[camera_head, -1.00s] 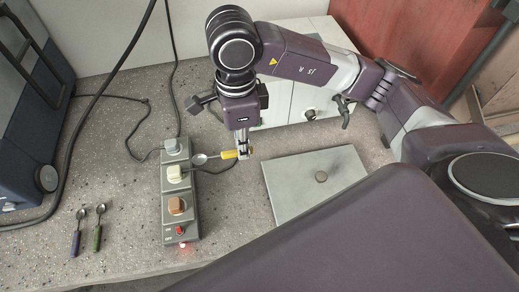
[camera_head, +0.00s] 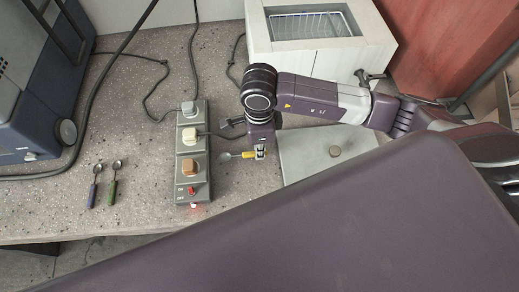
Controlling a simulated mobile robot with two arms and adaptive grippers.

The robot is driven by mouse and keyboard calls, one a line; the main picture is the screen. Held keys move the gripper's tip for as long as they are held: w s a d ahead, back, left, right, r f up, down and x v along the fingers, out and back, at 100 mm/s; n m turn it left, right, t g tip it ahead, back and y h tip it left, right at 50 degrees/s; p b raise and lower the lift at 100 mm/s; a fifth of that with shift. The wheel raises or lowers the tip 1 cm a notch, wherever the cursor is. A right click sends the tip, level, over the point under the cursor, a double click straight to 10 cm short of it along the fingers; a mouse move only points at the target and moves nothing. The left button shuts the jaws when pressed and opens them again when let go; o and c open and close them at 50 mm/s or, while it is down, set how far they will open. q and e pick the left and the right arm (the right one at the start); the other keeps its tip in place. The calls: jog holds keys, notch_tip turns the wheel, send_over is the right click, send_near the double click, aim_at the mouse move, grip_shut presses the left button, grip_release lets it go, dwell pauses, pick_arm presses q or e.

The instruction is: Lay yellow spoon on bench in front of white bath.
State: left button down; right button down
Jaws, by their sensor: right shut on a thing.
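The yellow spoon (camera_head: 247,155) has a yellow handle and a grey metal bowl. My right gripper (camera_head: 260,152) is shut on its handle, and the bowl points left. The spoon is just right of the power strip, over the bench (camera_head: 240,190); I cannot tell whether it touches the bench. The white bath (camera_head: 370,52) stands at the back, its top open with a wire basket inside. The gripper and spoon are on the near side of the bath, toward its left end. My left gripper is not in view.
A grey power strip (camera_head: 192,168) with plugs and a lit red switch lies left of the spoon. A grey lid (camera_head: 305,160) with a knob lies to the right. Purple (camera_head: 92,194) and green (camera_head: 112,192) spoons lie at left, near a dark blue device (camera_head: 35,110). Cables cross the bench.

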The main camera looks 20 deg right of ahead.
jog(key=shift+f, duration=0.95)
jog(key=c, duration=2.4)
grip_release()
jog(key=shift+f, duration=0.1)
jog(key=o, duration=0.4)
jog(key=shift+r, duration=0.25)
jog(key=shift+w+r, duration=0.1)
jog(key=shift+r, duration=0.2)
notch_tip(320, 180, up, 11)
jog(key=shift+r+b, duration=0.2)
jog(key=shift+b, duration=0.4)
